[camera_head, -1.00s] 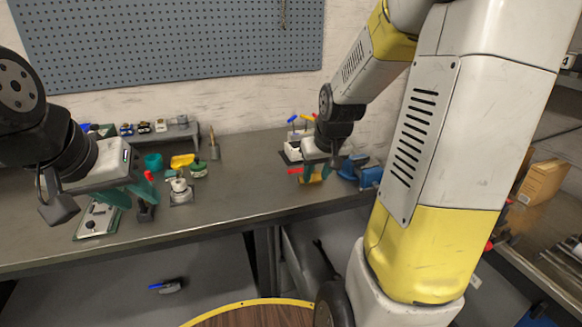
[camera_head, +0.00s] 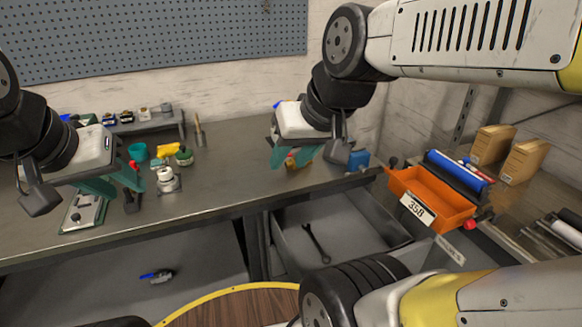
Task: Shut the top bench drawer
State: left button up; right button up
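The bench drawer is a grey open tray (camera_head: 290,238) under the bench's right part, pulled out toward me. A dark wrench (camera_head: 316,243) lies on its floor. A small white label (camera_head: 450,250) shows on what looks like its front, at the right. My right gripper (camera_head: 291,158) has teal fingers spread apart, over the bench top above and behind the drawer, not touching it. My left gripper (camera_head: 112,184) is over the left part of the bench, far from the drawer; its fingers look apart and empty. My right forearm hides the drawer's near side.
An orange bin (camera_head: 432,192) marked 358 stands at the right, with cardboard boxes (camera_head: 492,144) behind it. Small tools and a teal cup (camera_head: 138,151) stand on the bench (camera_head: 225,185). A blue-handled item (camera_head: 157,275) lies on the lower surface.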

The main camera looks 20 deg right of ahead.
aim_at(350, 224)
jog(key=l+z, duration=0.1)
jog(key=z, duration=0.35)
jog(key=k+l+z, duration=0.1)
jog(key=z, duration=0.35)
jog(key=l+z, duration=0.1)
jog(key=z, duration=0.35)
